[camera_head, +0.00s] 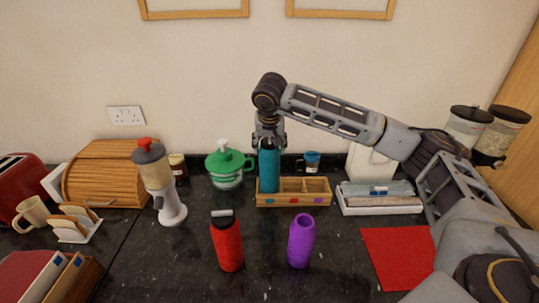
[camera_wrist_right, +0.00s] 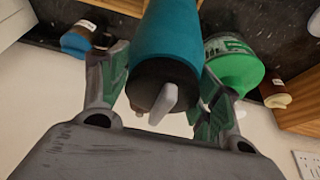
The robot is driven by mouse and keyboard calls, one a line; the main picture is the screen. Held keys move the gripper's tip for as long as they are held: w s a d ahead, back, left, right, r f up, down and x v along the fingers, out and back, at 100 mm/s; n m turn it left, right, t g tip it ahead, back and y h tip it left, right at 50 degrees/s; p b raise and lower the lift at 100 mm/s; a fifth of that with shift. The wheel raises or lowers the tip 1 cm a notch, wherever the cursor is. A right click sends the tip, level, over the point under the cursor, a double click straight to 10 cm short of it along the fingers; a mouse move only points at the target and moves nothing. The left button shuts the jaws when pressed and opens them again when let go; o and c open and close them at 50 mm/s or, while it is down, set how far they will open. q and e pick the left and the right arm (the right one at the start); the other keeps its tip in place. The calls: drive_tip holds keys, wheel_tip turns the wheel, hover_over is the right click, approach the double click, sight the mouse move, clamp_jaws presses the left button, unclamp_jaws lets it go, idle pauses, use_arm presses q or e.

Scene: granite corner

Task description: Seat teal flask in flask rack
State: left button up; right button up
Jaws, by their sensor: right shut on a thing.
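The teal flask (camera_head: 269,170) stands upright at the left compartment of the wooden flask rack (camera_head: 318,199). Its lower end meets the rack's front wall, which hides its base, so I cannot tell whether it rests on the bottom. My right gripper (camera_head: 269,140) comes from above and is shut on the flask's top. In the right wrist view the teal flask (camera_wrist_right: 168,38), with its dark cap and grey spout, sits between the two fingers (camera_wrist_right: 160,95). The rack's other compartments look empty. My left gripper is not in view.
A red flask (camera_head: 227,243) and a purple flask (camera_head: 301,240) stand in front of the rack. A green-lidded pot (camera_head: 228,166) is close at left, a blue-lidded jar (camera_head: 311,161) behind. A white tray (camera_head: 382,209) and red mat (camera_head: 398,257) lie right.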

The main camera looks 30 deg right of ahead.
sight(270, 168)
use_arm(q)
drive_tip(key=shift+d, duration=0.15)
use_arm(e)
drive_tip(key=shift+f, duration=0.6)
wheel_tip(270, 168, down, 2)
drive_tip(key=shift+f+p, duration=0.1)
drive_tip(key=shift+p, duration=0.2)
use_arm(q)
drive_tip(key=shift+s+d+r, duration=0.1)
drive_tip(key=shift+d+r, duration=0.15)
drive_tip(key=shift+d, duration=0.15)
use_arm(e)
drive_tip(key=shift+f, duration=0.1)
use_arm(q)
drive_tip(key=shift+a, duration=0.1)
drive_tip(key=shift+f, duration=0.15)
use_arm(e)
drive_tip(key=shift+f, duration=0.15)
drive_tip(key=o, duration=1.7)
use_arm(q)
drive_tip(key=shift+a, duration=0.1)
